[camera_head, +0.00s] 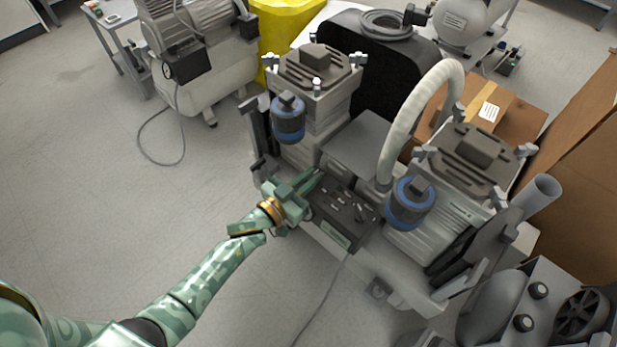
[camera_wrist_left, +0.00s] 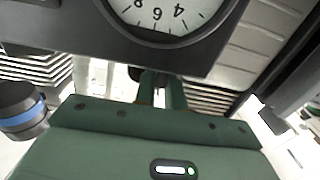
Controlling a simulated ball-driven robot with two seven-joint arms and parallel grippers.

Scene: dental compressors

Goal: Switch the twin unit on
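The twin unit (camera_head: 350,150) has two grey ribbed compressor heads, each with a blue-banded filter. A dark control panel (camera_head: 343,212) with several small switches sits low between them; their positions are too small to tell. My green left gripper (camera_head: 312,180) is at the panel's left edge, pointing up and right. Whether it touches the panel is unclear. In the left wrist view, its two narrow fingers (camera_wrist_left: 161,92) show close together below a round dial (camera_wrist_left: 165,12); their tips are unclear and nothing held is visible. My right gripper is not in view.
A blue-banded filter (camera_head: 409,204) and a thick pale hose (camera_head: 412,115) stand right of the panel. Another filter (camera_head: 288,118) is above the gripper. Another compressor (camera_head: 195,55) stands at the back left. A cable lies on the floor.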

